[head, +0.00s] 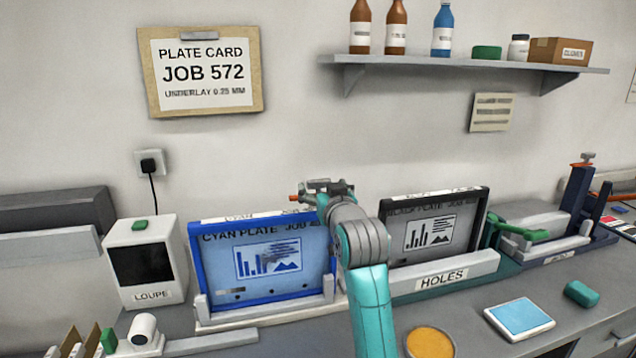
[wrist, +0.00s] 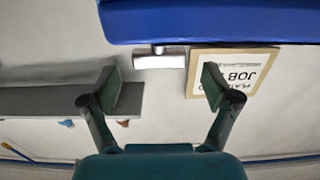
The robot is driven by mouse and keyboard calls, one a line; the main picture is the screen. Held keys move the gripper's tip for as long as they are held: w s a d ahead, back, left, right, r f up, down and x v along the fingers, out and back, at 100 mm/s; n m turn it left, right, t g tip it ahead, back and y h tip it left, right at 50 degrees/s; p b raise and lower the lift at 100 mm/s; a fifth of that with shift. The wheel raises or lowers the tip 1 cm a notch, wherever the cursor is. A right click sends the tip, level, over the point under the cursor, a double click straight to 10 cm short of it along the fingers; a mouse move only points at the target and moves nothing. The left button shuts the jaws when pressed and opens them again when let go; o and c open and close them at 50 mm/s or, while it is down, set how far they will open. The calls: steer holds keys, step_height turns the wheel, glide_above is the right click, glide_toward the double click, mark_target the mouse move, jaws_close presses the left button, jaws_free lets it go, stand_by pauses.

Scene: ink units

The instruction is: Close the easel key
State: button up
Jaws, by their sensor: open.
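The blue easel (head: 194,268) stands at the left of the bench and holds the cyan plate (head: 265,258) upright. In the wrist view its blue bar (wrist: 220,22) crosses the top. A short silver piece (wrist: 158,59), which looks like the easel key, sticks out from this bar. My gripper (wrist: 162,88) is open and empty, its two fingers on either side of the line to the silver piece and apart from it. In the head view my gripper (head: 328,187) is at the easel's top right, partly hidden by my arm. A small orange tip (head: 294,198) shows beside it; whose it is I cannot tell.
A black-framed plate (head: 484,222) stands right of my arm behind the HOLES block (head: 443,277). The loupe box (head: 144,262) is left of the easel. A wall shelf (head: 462,64) with bottles is above. A blue pad (head: 519,316) and a yellow disc (head: 430,343) lie in front.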

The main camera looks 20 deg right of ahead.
mark_target(320, 183)
steer(key=shift+w, duration=1.9)
steer(key=shift+c, duration=0.2)
jaws_close()
